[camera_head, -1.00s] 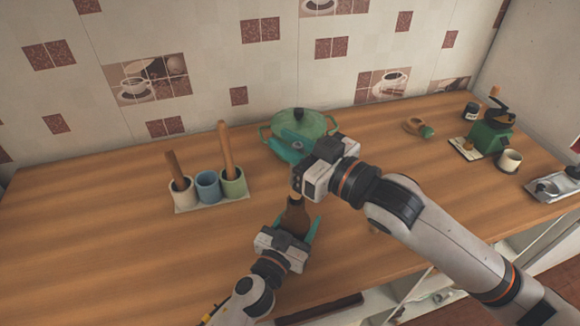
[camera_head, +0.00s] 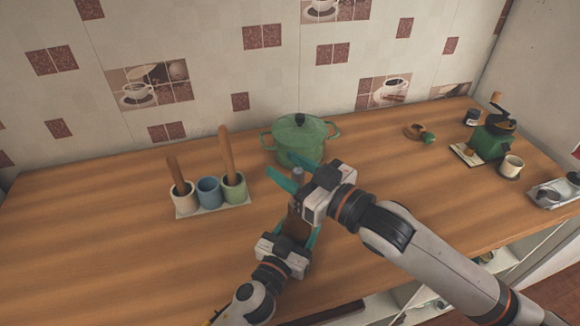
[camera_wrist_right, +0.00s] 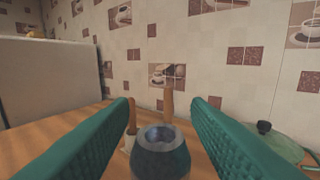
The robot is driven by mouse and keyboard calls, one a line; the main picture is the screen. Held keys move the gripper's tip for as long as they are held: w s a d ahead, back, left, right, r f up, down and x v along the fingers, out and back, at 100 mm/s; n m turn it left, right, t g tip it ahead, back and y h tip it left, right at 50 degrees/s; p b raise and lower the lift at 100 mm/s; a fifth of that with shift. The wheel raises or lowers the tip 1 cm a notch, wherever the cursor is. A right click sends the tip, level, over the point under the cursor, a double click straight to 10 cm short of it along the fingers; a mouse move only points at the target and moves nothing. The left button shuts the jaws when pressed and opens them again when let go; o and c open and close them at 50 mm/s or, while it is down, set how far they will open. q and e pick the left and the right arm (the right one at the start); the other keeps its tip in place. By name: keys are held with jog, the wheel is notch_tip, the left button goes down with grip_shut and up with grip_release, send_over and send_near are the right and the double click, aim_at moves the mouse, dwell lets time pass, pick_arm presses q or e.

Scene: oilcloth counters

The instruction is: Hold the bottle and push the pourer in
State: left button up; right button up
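The brown bottle (camera_head: 296,226) stands upright at the front of the counter, partly covered by my grippers. My left gripper (camera_head: 294,234) is shut on its body, low down. The grey pourer (camera_head: 297,172) shows above the bottle, in line with it; the join between them is hidden by my right gripper. My right gripper (camera_head: 292,172) is open, its teal fingers spread on either side of the pourer. In the right wrist view the pourer (camera_wrist_right: 161,157) shows its round open top between the fingers, with a gap on each side.
A green lidded pot (camera_head: 299,140) stands just behind my right gripper. A tray with several cups (camera_head: 208,190) and wooden sticks is at the left. A coffee grinder (camera_head: 490,137) and a white cup (camera_head: 511,166) are at the right.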

jog(key=shift+s+d+r, duration=0.1)
jog(key=shift+d, duration=0.05)
jog(key=v, duration=1.1)
jog(key=shift+s+d, duration=0.25)
jog(key=shift+r, duration=0.1)
pick_arm(q)
jog(key=o, duration=1.5)
jog(key=shift+c, duration=0.2)
